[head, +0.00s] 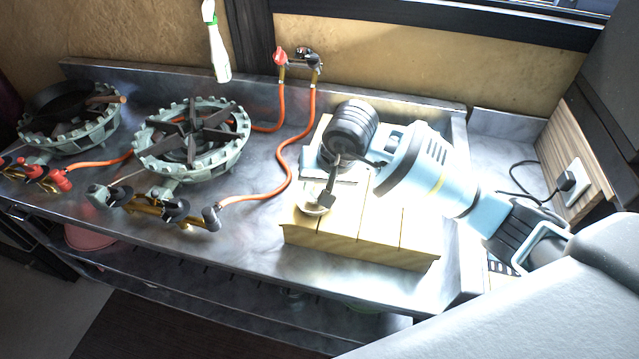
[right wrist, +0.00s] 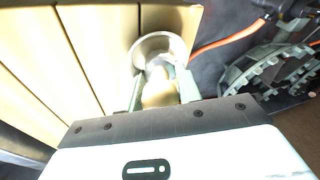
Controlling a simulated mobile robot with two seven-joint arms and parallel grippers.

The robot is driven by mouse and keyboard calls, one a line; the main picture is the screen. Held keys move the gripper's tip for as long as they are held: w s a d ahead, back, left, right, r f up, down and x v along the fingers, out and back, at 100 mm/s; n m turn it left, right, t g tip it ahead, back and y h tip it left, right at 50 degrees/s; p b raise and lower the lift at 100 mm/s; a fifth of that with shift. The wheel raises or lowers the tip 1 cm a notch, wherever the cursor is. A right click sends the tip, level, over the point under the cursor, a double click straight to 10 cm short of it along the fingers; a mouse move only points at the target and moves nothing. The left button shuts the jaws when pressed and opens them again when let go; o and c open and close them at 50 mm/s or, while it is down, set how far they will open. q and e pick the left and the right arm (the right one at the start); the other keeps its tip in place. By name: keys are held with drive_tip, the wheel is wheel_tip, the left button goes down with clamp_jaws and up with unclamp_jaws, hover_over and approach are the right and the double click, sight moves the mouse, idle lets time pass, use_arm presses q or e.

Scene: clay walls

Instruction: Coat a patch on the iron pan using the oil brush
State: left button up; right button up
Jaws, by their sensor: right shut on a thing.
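My right gripper (head: 326,194) is over the front left of the wooden block, pointing down at a small round bowl (head: 314,208). In the right wrist view its fingers are shut on a pale, wood-coloured piece (right wrist: 160,92), which looks like the oil brush's handle. The brush's lower end is hidden or washed out by glare at the bowl (right wrist: 158,42), so I cannot tell whether it touches. The dark iron pan (head: 52,100) appears to sit on the far left burner, with a brown handle pointing right. My left gripper is not in view.
The slatted wooden block (head: 365,240) stands on the metal counter (head: 262,225). A second ring burner (head: 192,140) stands between block and pan. Orange hoses (head: 290,150) run across the counter. A white bottle (head: 218,52) is at the back wall.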

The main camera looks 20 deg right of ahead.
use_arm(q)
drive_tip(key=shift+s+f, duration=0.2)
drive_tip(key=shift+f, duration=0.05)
use_arm(e)
drive_tip(key=shift+s+f, duration=0.1)
drive_tip(key=shift+f, duration=0.45)
idle(1.0)
drive_tip(key=shift+r+p, duration=1.2)
drive_tip(key=shift+r, duration=2.5)
use_arm(q)
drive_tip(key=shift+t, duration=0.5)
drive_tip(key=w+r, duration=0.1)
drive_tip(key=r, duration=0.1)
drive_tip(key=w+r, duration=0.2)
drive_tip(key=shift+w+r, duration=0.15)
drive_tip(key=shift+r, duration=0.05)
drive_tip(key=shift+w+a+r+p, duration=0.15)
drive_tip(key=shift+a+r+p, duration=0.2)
drive_tip(key=shift+p, duration=0.15)
use_arm(e)
drive_tip(key=s+d+n, duration=0.2)
drive_tip(key=s, duration=0.5)
drive_tip(key=s+d+r+n+y, duration=0.1)
drive_tip(key=s+d, duration=0.2)
drive_tip(key=s, duration=0.5)
drive_tip(key=shift+s+n+g, duration=0.2)
drive_tip(key=shift+n+g, duration=0.2)
